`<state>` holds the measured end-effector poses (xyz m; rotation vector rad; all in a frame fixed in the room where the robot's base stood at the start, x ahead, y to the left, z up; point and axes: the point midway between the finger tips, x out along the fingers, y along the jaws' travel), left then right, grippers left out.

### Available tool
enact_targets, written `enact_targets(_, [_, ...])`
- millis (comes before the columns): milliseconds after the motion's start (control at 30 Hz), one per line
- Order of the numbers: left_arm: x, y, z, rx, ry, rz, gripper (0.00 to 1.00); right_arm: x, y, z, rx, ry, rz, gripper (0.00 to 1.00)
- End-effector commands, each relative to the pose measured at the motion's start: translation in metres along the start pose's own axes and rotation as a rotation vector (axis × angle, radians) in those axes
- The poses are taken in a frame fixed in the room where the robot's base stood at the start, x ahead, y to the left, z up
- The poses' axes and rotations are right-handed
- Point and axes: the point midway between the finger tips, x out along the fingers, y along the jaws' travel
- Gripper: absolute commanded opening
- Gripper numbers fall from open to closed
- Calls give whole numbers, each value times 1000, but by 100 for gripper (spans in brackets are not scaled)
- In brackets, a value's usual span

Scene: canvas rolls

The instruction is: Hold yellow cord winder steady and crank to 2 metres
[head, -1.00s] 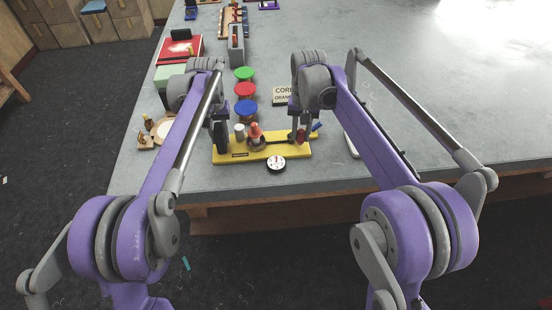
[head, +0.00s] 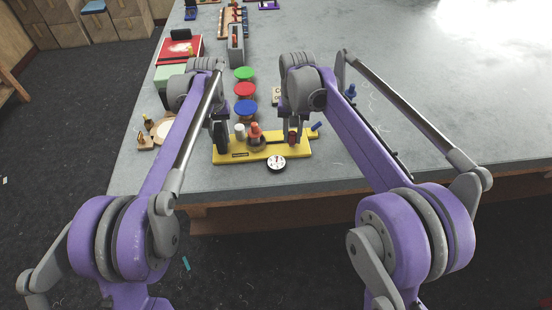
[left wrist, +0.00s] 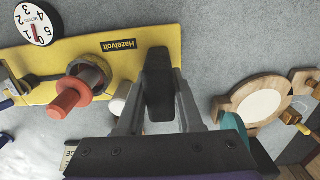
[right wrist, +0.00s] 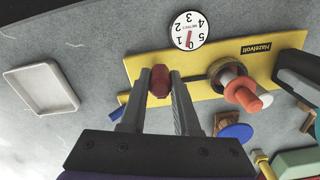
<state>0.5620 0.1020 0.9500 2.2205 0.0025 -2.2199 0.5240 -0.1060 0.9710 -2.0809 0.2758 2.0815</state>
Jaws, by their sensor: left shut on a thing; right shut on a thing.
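The yellow cord winder (head: 232,158) lies near the table's front edge. My left gripper (head: 220,132) is shut on a black upright grip (left wrist: 158,88) at the winder's left end. My right gripper (head: 292,130) is shut on the red crank knob (right wrist: 159,82), which sits between its fingertips. An orange-red peg (head: 255,130) stands in a dark ring, with a white peg (head: 240,130) close by. The round metre dial (head: 277,164) sits at the winder's front edge; its red needle (right wrist: 189,40) is near the low numbers, exact reading unclear.
Blue (head: 246,106), red (head: 245,89) and green (head: 244,73) discs stand in a row behind the winder. A wooden piece with a pale disc (head: 166,128) lies left. A pale tray (right wrist: 42,88) lies beyond the right end. The table's right side is mostly clear.

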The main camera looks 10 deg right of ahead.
Motion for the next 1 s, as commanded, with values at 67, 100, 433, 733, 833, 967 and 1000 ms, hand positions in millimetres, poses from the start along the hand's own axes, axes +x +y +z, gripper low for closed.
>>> enact_targets(67, [0, 1, 1, 4, -2, 0, 0, 0, -9, 0, -3, 1, -2, 0])
enact_targets(100, [0, 1, 1, 4, -2, 0, 0, 0, -12, 0, -3, 1, -2, 0])
enact_targets(433, [0, 0, 0, 3, -2, 0, 0, 0, -16, 0, 0, 1, -1, 0])
enact_targets(733, [0, 0, 0, 4, -1, 0, 0, 0, -32, -10, -1, 1, -1, 0])
enact_targets(833, [0, 0, 0, 4, -1, -1, 0, 0, -34, -11, 0, 1, -1, 0])
enact_targets(967, [0, 0, 0, 3, -1, -1, 0, 0, -34, -10, 0, 1, -1, 0])
enact_targets(1000, [0, 0, 0, 3, -1, -1, 0, 0, -34, -11, 0, 1, -1, 0])
